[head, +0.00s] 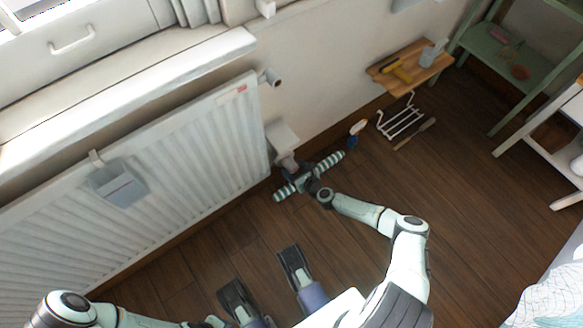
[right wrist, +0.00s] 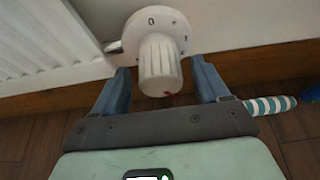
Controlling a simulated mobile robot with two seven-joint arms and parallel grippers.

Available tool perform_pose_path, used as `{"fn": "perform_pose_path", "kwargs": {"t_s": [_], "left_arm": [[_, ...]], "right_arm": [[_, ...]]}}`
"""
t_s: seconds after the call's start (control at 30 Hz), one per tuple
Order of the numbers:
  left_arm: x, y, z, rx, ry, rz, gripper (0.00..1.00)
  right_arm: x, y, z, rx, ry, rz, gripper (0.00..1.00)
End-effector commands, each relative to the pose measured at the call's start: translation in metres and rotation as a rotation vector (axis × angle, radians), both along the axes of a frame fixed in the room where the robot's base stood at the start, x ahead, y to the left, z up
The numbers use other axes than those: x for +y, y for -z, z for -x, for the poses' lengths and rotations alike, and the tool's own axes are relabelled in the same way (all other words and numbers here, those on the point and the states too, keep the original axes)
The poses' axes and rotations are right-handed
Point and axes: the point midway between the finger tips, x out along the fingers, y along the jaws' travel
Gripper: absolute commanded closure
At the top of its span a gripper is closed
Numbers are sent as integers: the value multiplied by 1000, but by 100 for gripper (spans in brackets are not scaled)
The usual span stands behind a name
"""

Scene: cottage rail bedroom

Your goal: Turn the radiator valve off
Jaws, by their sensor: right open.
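The radiator valve (right wrist: 160,65) is a white ribbed knob on a round collar in the right wrist view. A "0" shows at the collar's top, with other marks to its right. A small red mark shows at the knob's lower end. My right gripper (right wrist: 163,88) is open, with one blue finger on each side of the knob; contact cannot be told. In the head view my right gripper (head: 297,176) is at the valve, low by the radiator's right end, and partly hides it. The radiator (head: 150,160) is white and ribbed. My left gripper is not in view.
A striped roll (head: 330,162) lies by my right gripper. A blue-and-white brush-like item (head: 355,130), a white wire rack (head: 402,122) and a wooden wall shelf (head: 415,68) are to the right. A grey-white holder (head: 120,187) hangs on the radiator. The middle floor is clear.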

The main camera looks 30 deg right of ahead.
Motion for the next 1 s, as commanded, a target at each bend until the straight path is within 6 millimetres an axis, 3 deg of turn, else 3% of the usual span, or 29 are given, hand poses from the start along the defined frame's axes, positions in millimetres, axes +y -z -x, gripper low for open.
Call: {"fn": "perform_pose_path", "kwargs": {"t_s": [0.2, 0.47, 0.5, 0.63, 0.67, 1.0], "left_arm": [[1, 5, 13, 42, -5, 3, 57], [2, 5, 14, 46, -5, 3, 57], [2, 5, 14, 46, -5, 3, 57], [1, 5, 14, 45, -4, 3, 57], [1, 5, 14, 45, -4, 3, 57], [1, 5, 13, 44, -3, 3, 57]], "right_arm": [[1, 7, -16, 0, 0, 1, 26], [2, 7, -17, 0, 0, 0, 26], [2, 7, -17, 0, 0, 0, 29], [2, 7, -17, 0, -1, 0, 71], [2, 7, -17, 0, -1, 0, 77], [2, 7, -17, -2, -2, 35, 77]]}}
